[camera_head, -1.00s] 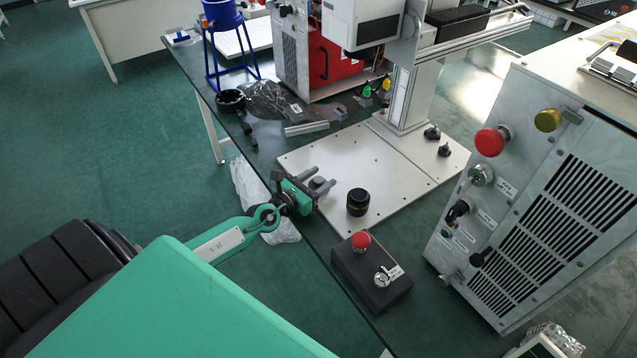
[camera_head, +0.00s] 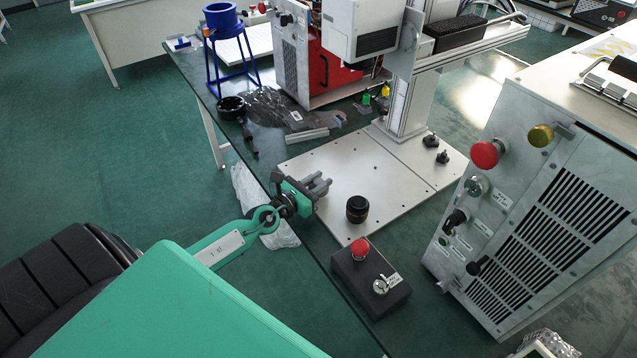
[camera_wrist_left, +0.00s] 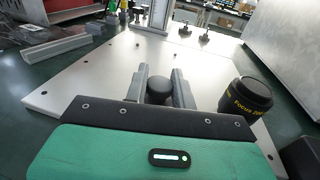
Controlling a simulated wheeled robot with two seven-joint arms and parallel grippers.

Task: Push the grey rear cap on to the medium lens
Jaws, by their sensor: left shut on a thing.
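The medium lens (camera_head: 357,209) is a black cylinder with yellow lettering. It stands upright on the white base plate, near the plate's front edge, and shows at the right in the left wrist view (camera_wrist_left: 246,98). The grey rear cap (camera_wrist_left: 158,90) is a small dark round piece between the fingers of my left gripper (camera_wrist_left: 159,84). In the head view my left gripper (camera_head: 320,185) is shut on the cap, at the plate's left front edge, to the left of the lens and apart from it. The fingers mostly hide the cap there. My right gripper is not in view.
The white base plate (camera_head: 330,160) is mostly bare, with a column (camera_head: 409,95) at its back. A black box with a red button (camera_head: 360,250) sits in front of the lens. A grey vented cabinet (camera_head: 530,210) stands at the right.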

